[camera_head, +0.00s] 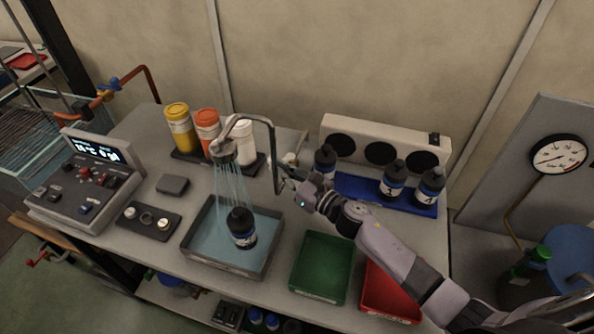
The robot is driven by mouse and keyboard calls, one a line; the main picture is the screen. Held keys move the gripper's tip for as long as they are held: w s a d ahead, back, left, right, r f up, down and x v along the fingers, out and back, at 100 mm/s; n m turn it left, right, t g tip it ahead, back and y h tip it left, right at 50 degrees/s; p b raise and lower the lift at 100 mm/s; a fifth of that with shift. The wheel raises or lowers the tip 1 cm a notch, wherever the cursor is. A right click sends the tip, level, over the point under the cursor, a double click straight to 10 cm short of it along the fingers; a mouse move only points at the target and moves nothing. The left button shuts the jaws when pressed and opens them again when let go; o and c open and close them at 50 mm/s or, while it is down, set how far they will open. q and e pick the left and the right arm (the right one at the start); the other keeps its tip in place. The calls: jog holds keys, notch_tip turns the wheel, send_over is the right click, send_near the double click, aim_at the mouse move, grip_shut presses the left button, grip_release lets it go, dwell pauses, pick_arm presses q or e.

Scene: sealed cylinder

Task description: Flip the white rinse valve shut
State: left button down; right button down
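The rinse tap's pipe (274,150) rises at the back of the bench and bends over to a shower head (222,152). Water streams from the head into a grey basin (198,262), where a dark bottle (241,230) stands under the flow. A small whitish part, likely the white rinse valve (290,159), shows beside the pipe, partly hidden by my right gripper. My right gripper (284,176) is close to the pipe and valve. Its fingers are too small and overlapped to tell whether they are open or touching the valve. My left gripper is not in view.
Yellow, orange and white jars (179,130) stand behind the basin. Several dark bottles stand on a blue tray (346,190) behind my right arm. A green bin (320,268) and a red bin (388,296) sit below the arm. A control console (85,185) is at left.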

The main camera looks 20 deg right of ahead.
dwell(0.5)
jog(key=v, duration=1.2)
jog(key=d+b, duration=0.1)
jog(key=d+n+g+y+b, duration=0.1)
jog(key=d, duration=0.1)
jog(key=d+y+b, duration=0.1)
jog(key=shift+w+d+n+g, duration=0.3)
jog(key=shift+d+n, duration=0.1)
jog(key=shift+w+a, duration=0.1)
